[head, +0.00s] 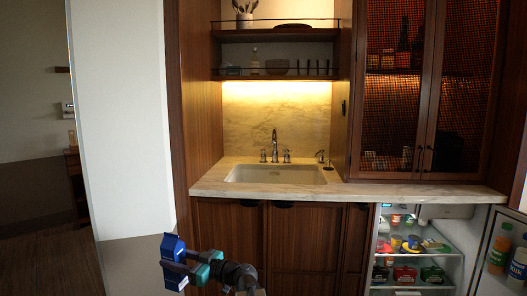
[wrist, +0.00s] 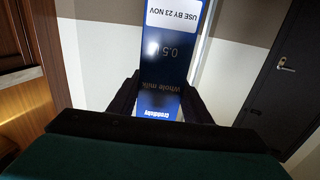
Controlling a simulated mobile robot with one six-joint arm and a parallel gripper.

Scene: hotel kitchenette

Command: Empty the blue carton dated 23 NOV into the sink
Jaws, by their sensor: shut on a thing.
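My gripper (head: 189,270) is shut on a blue carton (head: 172,257) in the lower left of the head view. The carton is held upright, in front of the cabinet and left of the sink, below counter height. In the wrist view the carton (wrist: 165,75) sits between the two dark fingers (wrist: 160,98). Its label reads "USE BY 23 NOV", "0.5 l" and "Whole milk", upside down in the picture. The sink (head: 276,174) is a white basin set in the marble counter, with a tap (head: 274,142) behind it. The sink's bottom is mostly hidden.
An open fridge (head: 415,262) with several items on its shelves is at the lower right, its door (head: 503,250) swung out with bottles on it. A shelf (head: 275,77) hangs above the sink. The counter right of the sink (head: 400,190) is clear. A white wall panel (head: 120,120) stands at left.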

